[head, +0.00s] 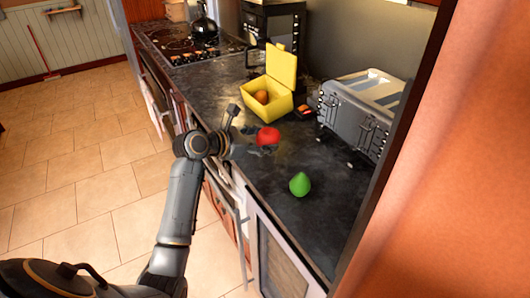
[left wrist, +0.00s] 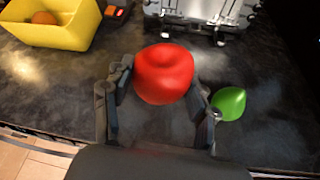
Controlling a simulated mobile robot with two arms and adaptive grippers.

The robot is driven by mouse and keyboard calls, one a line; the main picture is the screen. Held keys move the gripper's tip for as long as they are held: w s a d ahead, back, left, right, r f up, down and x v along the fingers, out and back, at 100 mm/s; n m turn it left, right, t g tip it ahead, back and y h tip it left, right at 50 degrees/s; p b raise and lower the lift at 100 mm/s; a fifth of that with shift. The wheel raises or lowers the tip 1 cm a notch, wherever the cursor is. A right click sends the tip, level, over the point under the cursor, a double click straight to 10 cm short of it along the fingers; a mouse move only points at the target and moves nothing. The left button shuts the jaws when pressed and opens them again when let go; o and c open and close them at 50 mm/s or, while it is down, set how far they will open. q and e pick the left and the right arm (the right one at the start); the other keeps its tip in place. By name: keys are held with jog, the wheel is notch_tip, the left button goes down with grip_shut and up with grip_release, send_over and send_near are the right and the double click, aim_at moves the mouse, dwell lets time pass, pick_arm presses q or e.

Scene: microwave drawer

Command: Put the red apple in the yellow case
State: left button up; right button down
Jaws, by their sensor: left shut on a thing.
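The red apple (head: 268,136) is held between the fingers of my left gripper (head: 262,146) over the dark counter. In the left wrist view the apple (left wrist: 164,74) sits at the fingertips of my left gripper (left wrist: 160,88), with a finger on each side. The yellow case (head: 268,100) stands open on the counter beyond the gripper, its lid raised at the back. An orange fruit (head: 262,97) lies inside it. The case also shows at the upper left of the left wrist view (left wrist: 70,32). My right gripper is not in view.
A silver toaster-like appliance (head: 352,118) is at the right against the wall. A small dark and red object (head: 305,112) lies beside the case. A stove with a kettle (head: 204,24) is farther back.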

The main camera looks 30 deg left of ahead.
pick_arm(q)
send_over(263, 162)
jog(key=f, duration=0.5)
jog(key=shift+d+f, duration=0.1)
jog(key=shift+d, duration=0.1)
jog(key=shift+w+f, duration=0.1)
jog(key=shift+f, duration=1.5)
jog(key=shift+f, duration=0.1)
jog(key=o, duration=1.3)
jog(key=shift+c, duration=0.2)
jog(key=shift+a, duration=0.1)
jog(key=v, duration=1.2)
